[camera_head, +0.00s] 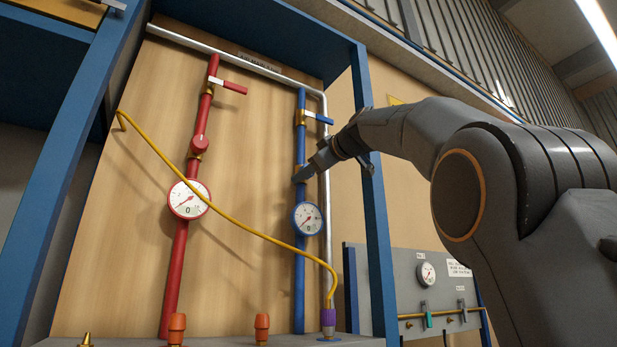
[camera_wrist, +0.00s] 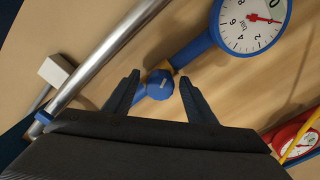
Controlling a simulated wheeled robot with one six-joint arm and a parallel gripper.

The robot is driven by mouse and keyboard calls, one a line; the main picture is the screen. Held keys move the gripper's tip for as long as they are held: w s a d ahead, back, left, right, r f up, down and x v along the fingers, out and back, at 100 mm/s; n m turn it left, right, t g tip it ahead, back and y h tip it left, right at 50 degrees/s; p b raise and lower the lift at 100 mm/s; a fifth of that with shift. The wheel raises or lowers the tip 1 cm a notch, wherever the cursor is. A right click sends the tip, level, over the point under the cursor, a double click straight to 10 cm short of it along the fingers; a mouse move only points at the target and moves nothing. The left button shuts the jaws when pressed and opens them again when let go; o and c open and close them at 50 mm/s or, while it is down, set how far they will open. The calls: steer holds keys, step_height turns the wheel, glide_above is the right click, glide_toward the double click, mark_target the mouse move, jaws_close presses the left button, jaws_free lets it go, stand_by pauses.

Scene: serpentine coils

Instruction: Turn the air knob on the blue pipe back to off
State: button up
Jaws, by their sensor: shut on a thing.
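The blue pipe (camera_head: 301,240) runs upright on the right of the wooden panel. Its blue knob (camera_wrist: 160,85) shows in the wrist view between my two dark fingers, with a small pale mark on its face. My gripper (camera_head: 303,174) meets the blue pipe above its gauge and is shut on the knob, a finger at either side. The blue-rimmed gauge (camera_head: 307,218) sits below; in the wrist view the gauge (camera_wrist: 250,25) has a red needle pointing right.
A red pipe (camera_head: 175,265) with its own knob (camera_head: 199,143) and gauge (camera_head: 188,199) stands to the left. A yellow hose (camera_head: 225,228) crosses the panel. A blue lever (camera_head: 318,118) sits above my gripper. A silver pipe (camera_head: 325,190) and blue frame post (camera_head: 373,220) are close on the right.

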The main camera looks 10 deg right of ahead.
steer(key=n, duration=0.4)
steer(key=shift+s+d+r, duration=0.1)
steer(key=shift+s+r, duration=0.1)
steer(key=shift+r, duration=0.05)
steer(key=shift+n, duration=0.3)
steer(key=shift+f+n+b, duration=0.15)
steer(key=shift+n+b, duration=0.6)
steer(key=shift+n, duration=0.85)
steer(key=shift+n+b, duration=0.6)
steer(key=shift+b, duration=0.05)
steer(key=shift+n, duration=1)
steer(key=shift+b, duration=0.3)
